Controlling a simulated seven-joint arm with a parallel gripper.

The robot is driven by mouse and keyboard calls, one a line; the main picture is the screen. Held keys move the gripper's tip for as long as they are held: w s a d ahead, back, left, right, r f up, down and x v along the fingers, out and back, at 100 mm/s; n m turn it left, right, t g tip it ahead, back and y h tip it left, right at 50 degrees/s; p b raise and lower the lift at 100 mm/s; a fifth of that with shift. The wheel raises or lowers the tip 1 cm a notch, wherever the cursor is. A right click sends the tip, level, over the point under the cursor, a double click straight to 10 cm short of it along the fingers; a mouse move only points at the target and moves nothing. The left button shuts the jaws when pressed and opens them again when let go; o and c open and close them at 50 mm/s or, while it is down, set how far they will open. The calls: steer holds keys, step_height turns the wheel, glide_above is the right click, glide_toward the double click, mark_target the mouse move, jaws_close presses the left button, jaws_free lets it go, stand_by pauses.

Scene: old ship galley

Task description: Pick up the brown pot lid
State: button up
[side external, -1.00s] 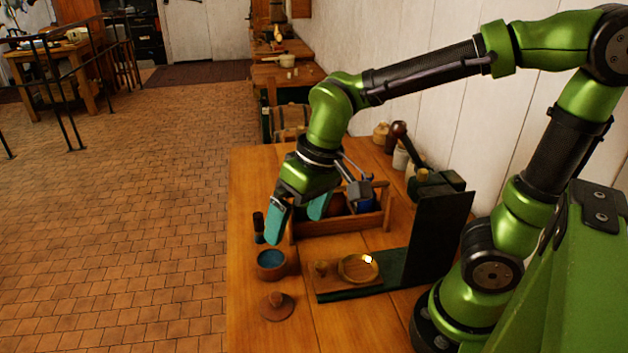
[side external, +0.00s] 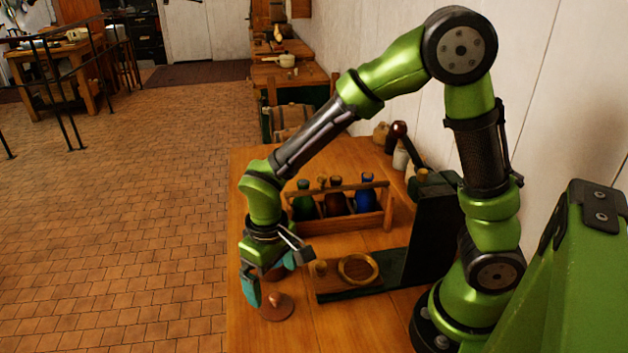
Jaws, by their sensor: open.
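The brown pot lid (side external: 277,308) lies flat on the wooden table near its left edge, a low disc with a knob on top. My gripper (side external: 273,282) points down, open, just above and behind the lid in the side external view. One teal finger is at the left of the knob and the other is to the right and farther back. Whether a finger touches the lid cannot be told. The small brown pot (side external: 272,271) behind the lid is mostly hidden by my gripper.
A dark stand with a wooden base and a round brass-rimmed dish (side external: 358,268) is right of the lid. A wooden crate (side external: 345,222) with several coloured bottles stands behind. Jars (side external: 400,160) stand by the wall. The table (side external: 330,328) is clear in front of the stand.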

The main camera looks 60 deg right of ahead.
mark_target(275, 295)
steer(key=shift+s+f, duration=0.1)
steer(key=shift+f, duration=3.05)
steer(key=shift+c, duration=0.5)
steer(key=c, duration=1)
steer(key=shift+r, duration=0.1)
